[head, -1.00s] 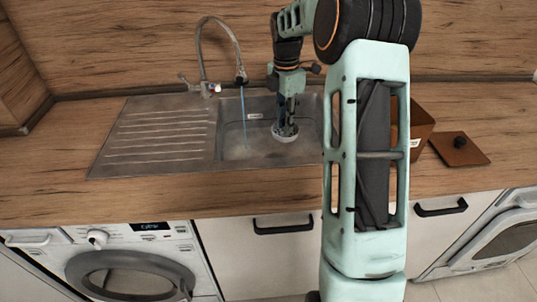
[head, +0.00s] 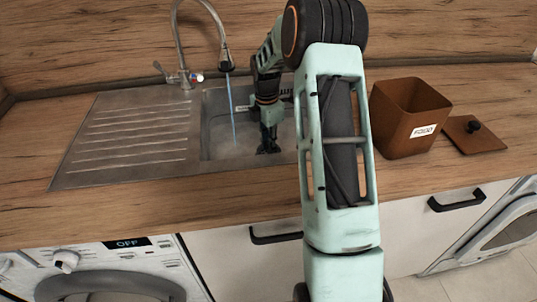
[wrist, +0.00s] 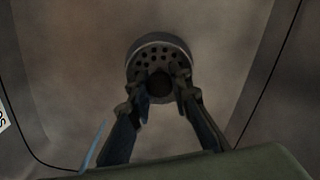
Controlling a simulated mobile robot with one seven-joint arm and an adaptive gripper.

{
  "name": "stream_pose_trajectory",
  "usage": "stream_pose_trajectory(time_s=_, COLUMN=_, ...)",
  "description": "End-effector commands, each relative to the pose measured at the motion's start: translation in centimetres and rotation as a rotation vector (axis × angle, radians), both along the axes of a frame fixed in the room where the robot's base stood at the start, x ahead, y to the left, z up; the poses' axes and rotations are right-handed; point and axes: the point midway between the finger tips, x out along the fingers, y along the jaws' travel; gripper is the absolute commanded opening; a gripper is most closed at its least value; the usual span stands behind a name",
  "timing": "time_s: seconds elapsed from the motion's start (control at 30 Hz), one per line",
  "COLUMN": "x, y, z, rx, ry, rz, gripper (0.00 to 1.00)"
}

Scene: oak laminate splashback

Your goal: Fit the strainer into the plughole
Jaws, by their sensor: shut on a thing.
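The strainer (wrist: 158,48) is a round grey disc with several small holes, in the middle of the wrist view. My gripper (wrist: 160,82) is shut on its dark central knob (wrist: 160,90), a finger on each side. In the head view my gripper (head: 268,146) points down inside the sink basin (head: 221,146), low near its floor. The strainer is hidden there by the gripper and the basin's front edge. The plughole does not show in either view, and I cannot tell whether the strainer sits in it or above it.
A tap (head: 181,48) runs a thin stream of water (head: 231,108) into the basin, left of my gripper. A ribbed drainer (head: 125,140) lies left. A brown bin (head: 404,120) and its lid (head: 474,135) stand on the right worktop.

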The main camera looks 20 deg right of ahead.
Motion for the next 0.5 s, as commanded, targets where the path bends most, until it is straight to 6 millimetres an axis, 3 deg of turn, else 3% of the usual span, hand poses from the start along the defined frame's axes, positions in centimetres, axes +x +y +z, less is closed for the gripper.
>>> stream_pose_trajectory(time_s=0.23, x=0.0, y=0.1, z=-3.3, rx=0.001, ry=0.002, rz=0.001, gripper=0.0)
stream_pose_trajectory(time_s=0.5, x=0.0, y=0.0, z=-3.5, rx=0.001, ry=0.0, rz=0.0, gripper=0.0)
